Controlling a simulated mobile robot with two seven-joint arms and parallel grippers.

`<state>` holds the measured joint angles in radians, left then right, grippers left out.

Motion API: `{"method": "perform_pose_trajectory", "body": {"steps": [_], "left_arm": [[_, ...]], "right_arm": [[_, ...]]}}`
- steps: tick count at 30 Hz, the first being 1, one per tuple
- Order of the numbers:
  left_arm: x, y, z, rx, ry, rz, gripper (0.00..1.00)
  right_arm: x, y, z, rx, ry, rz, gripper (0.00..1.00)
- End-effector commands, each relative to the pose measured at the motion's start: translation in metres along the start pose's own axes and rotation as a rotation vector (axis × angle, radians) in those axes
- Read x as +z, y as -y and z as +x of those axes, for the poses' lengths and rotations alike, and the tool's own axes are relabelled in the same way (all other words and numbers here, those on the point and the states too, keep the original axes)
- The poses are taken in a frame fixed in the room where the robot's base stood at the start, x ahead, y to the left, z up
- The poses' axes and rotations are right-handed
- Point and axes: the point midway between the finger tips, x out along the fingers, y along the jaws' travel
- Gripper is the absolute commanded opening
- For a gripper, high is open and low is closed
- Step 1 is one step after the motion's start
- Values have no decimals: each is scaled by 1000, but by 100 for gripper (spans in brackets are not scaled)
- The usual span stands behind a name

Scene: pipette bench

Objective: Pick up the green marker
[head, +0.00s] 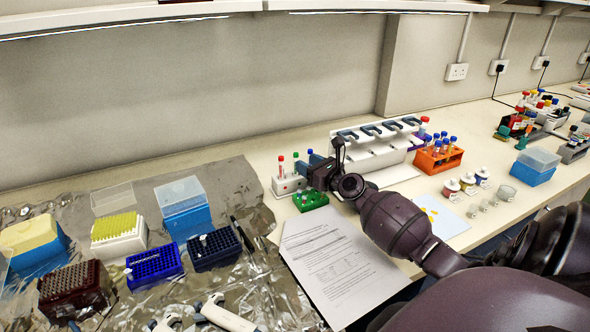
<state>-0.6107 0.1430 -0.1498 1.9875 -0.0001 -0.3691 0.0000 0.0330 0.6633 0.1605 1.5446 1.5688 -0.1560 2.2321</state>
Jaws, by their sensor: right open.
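The green marker (296,158) appears to be the green-topped one standing upright between a red-topped and a blue-topped one in a small pale holder (288,185) near the middle of the bench. My right gripper (313,170) is just right of the holder, at the end of my dark arm. It is open; its fingers are small in the picture and partly overlap the blue-topped one. I cannot tell whether it touches anything. The green marker looks free of the fingers. My left gripper is not in view.
A green rack (312,203) sits just in front of the holder, beside a printed sheet (336,262). A pipette stand (367,152) and an orange tube rack (437,161) are to the right. Tip boxes stand on crumpled foil (236,183) at left.

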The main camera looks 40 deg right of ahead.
Motion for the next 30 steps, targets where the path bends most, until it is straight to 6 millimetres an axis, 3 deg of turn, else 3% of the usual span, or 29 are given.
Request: {"method": "perform_pose_trajectory", "body": {"steps": [8,18,28,30], "left_arm": [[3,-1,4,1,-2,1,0],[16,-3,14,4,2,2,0],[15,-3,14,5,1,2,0],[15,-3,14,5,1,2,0]], "right_arm": [[-2,1,16,-1,1,-1,46],[-4,5,55,0,-1,-1,46],[-2,5,60,0,1,0,46],[-2,5,60,0,1,0,39]]}}
